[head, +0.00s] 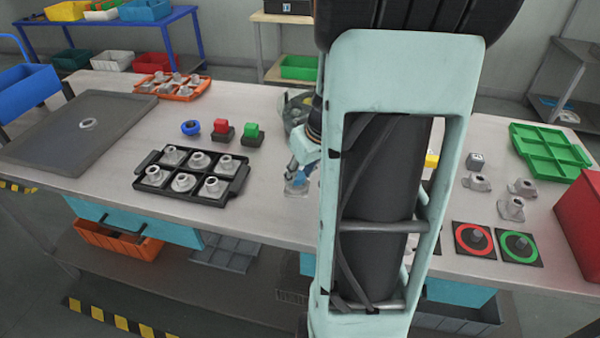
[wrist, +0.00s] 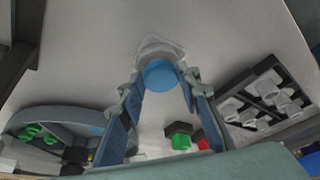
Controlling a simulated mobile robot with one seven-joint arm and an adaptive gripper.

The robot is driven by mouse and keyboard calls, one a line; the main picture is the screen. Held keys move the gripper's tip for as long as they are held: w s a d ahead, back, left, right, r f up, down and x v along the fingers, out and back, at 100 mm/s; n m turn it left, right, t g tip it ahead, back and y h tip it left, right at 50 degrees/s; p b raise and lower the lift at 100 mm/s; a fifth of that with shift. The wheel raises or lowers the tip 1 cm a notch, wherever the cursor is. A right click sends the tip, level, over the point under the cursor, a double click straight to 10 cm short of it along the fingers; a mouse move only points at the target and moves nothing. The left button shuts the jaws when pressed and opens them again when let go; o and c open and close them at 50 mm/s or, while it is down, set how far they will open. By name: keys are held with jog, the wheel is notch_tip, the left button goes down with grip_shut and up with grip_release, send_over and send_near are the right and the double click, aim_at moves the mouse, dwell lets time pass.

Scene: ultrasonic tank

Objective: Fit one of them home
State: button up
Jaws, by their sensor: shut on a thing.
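My gripper (head: 297,175) is low over the table's front middle, partly behind my arm. In the wrist view the fingers (wrist: 161,82) are shut on a piece with a round blue top (wrist: 160,74). A pale grey flange (wrist: 158,47) shows beyond the blue top, close to the tabletop; I cannot tell whether it touches. A black tray (head: 240,185) holds several grey flanged fittings (head: 198,160); it also shows in the wrist view (wrist: 290,75). Loose grey fittings (head: 511,208) lie at the right. Which pieces the task means is not clear.
A rounded tank (wrist: 45,120) is partly hidden. Red (head: 474,238) and green (head: 518,246) round fixtures and a red box (head: 580,220) are right.

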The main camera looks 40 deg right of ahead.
jog(key=shift+f+b, duration=0.35)
jog(key=shift+b, duration=0.05)
jog(key=shift+f+b, duration=0.25)
jog(key=shift+b, duration=1.2)
dwell(5.8)
jog(key=o, duration=0.8)
